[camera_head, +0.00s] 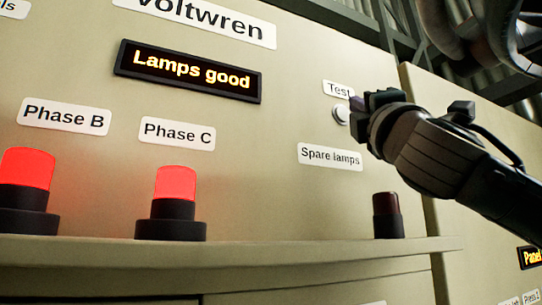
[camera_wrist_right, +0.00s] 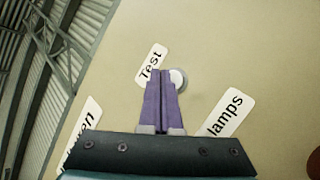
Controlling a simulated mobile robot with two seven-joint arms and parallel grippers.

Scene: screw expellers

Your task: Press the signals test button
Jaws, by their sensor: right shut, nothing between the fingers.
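The test button (camera_head: 341,115) is a round white button on the beige panel, just under the "Test" label (camera_head: 338,90). In the right wrist view the button (camera_wrist_right: 179,78) shows just right of the fingertips, partly hidden by them. My right gripper (camera_head: 357,104) is shut and empty, its tips close to the button on its right side in the head view. In the wrist view the gripper (camera_wrist_right: 160,72) has both fingers together. I cannot tell whether the tips touch the button. A display (camera_head: 188,71) reads "Lamps good". My left gripper is not in view.
Two red lamps are lit on the ledge (camera_head: 300,251), Phase B (camera_head: 27,170) and Phase C (camera_head: 175,183). A dark, unlit spare lamp (camera_head: 387,216) stands below my right arm. The panel between the display and the button is clear.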

